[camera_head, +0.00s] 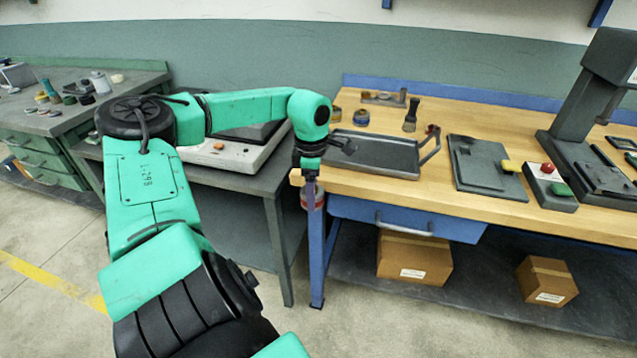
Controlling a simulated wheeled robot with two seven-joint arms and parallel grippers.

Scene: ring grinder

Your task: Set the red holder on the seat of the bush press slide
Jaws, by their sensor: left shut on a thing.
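My left gripper (311,176) points down at the left front corner of the wooden bench. It is shut on the red holder (313,199), which shows as a small reddish piece just below the fingers, beside the bench's blue leg. The fingers hide part of it. The dark bush press (572,135) stands at the far right of the bench, well away from the gripper. A flat dark slide part (606,179) lies at its base; its seat is too small to make out. My right gripper is not in view.
On the wooden bench (462,213) are a grey tray (372,151), a dark plate fixture (480,178) with a yellow handle, and a button box (549,190). A grey side table (262,182) stands to the left. Two cardboard boxes sit on the lower shelf.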

